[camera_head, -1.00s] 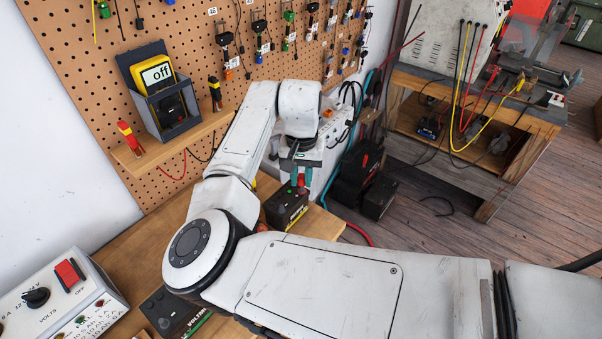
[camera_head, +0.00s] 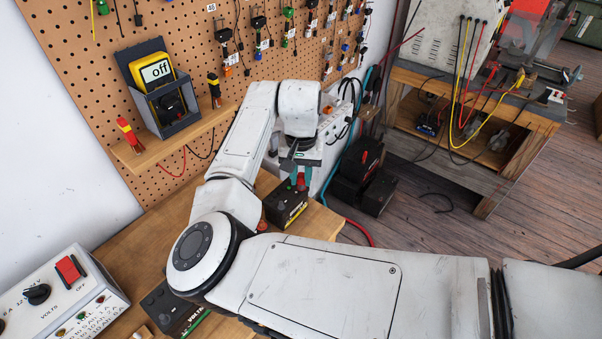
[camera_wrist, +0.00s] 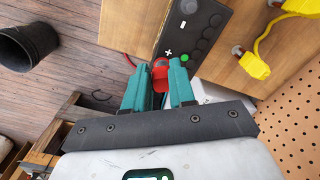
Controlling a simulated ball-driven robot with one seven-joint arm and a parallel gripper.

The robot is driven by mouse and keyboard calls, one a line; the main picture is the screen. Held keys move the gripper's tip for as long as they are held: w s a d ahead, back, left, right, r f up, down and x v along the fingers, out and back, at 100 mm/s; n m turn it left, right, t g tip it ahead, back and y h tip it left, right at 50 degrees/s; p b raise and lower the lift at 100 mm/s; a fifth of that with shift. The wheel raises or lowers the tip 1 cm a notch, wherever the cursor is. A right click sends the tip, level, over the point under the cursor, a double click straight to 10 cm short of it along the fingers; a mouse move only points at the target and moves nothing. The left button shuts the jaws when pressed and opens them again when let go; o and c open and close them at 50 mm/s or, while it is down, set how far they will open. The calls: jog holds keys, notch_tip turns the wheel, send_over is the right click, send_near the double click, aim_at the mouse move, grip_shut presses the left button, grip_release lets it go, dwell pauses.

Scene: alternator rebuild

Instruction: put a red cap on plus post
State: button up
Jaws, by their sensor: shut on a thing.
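The red cap (camera_wrist: 160,70) is held between the teal fingers of my gripper (camera_wrist: 161,78) in the wrist view. It is at the near end of a black battery (camera_wrist: 200,35), close to the plus mark. The plus post itself is not visible, and I cannot tell whether the cap touches it. In the head view my gripper (camera_head: 299,174) points down with the red cap (camera_head: 301,181) just above or at the far end of the battery (camera_head: 286,207). My arm covers part of the bench there.
Yellow clips (camera_wrist: 254,65) lie beside the battery. A second black battery (camera_head: 182,312) and a switch box (camera_head: 65,295) are nearer. A shelf (camera_head: 150,155) holds a yellow meter (camera_head: 157,72) against the pegboard. Dark boxes (camera_head: 362,180) stand on the floor beyond the bench.

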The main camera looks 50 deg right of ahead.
aim_at(301, 191)
jog(key=shift+f+b, duration=0.45)
jog(key=shift+f, duration=0.65)
dwell(0.4)
jog(key=o, duration=0.8)
jog(key=shift+o, duration=0.2)
jog(key=shift+r, duration=0.1)
notch_tip(301, 191, up, 11)
jog(key=b, duration=0.2)
jog(key=shift+f, duration=0.2)
